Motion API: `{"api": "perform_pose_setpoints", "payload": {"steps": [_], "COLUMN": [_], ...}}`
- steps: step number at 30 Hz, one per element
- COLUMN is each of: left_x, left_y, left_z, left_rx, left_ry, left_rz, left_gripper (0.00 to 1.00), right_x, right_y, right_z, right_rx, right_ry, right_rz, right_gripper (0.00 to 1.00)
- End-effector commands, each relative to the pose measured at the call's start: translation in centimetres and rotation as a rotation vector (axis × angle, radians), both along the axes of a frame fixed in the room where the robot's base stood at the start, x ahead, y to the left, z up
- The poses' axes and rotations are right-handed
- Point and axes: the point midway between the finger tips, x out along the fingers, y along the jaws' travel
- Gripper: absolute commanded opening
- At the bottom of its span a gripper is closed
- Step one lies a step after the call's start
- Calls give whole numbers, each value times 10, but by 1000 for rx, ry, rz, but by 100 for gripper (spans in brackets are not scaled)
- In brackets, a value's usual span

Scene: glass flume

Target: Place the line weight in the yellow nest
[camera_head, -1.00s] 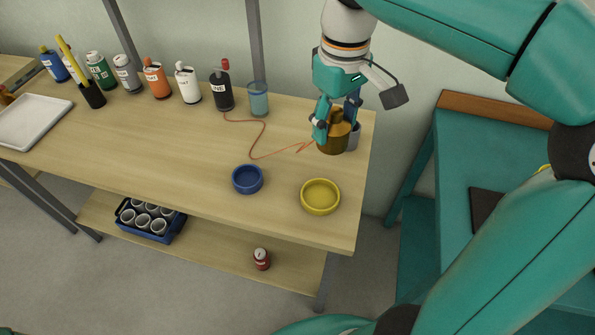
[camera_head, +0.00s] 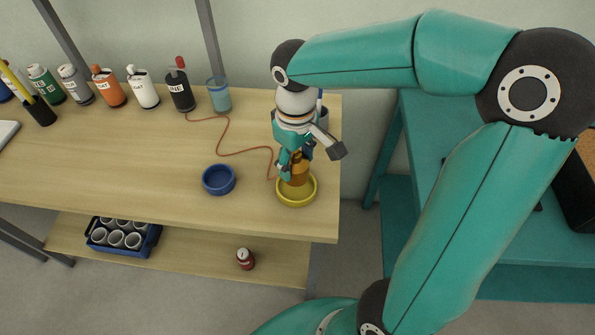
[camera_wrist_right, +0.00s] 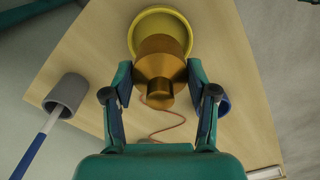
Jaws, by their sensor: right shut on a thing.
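The line weight (camera_head: 302,172) is a brass cylinder with a narrower knob; it also shows in the right wrist view (camera_wrist_right: 160,66). My right gripper (camera_head: 295,160) is shut on it, with a finger on each side of the knob in the wrist view (camera_wrist_right: 160,88). The yellow nest (camera_head: 297,201) is a shallow round dish near the table's right end. The weight is over the nest and hides part of it; the wrist view shows the nest's far rim (camera_wrist_right: 160,14) beyond the weight. I cannot tell whether they touch. My left gripper is not in view.
A blue dish (camera_head: 219,181) stands left of the nest. An orange line (camera_head: 240,152) runs from the black bottle (camera_head: 180,92) towards the weight. A blue cup (camera_head: 219,96) and several bottles line the back. A grey cup (camera_wrist_right: 68,92) holds a stick.

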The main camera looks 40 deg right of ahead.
Motion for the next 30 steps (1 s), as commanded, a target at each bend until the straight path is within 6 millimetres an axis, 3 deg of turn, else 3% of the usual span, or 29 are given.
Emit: {"api": "perform_pose_setpoints", "payload": {"steps": [10,22,23,27,30], "left_x": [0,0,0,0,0], "left_y": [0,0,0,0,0], "left_z": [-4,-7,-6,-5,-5], "left_rx": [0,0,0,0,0], "left_ry": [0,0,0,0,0], "left_rz": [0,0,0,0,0], "left_gripper": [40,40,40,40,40], "right_x": [0,0,0,0,0], "right_y": [1,1,1,1,1], "right_z": [-41,-47,-45,-45,-45], "right_rx": [1,0,0,0,0], "right_ry": [3,-1,0,0,0], "right_rz": [1,2,2,2,2], "right_gripper": [9,9,62,83,83]}}
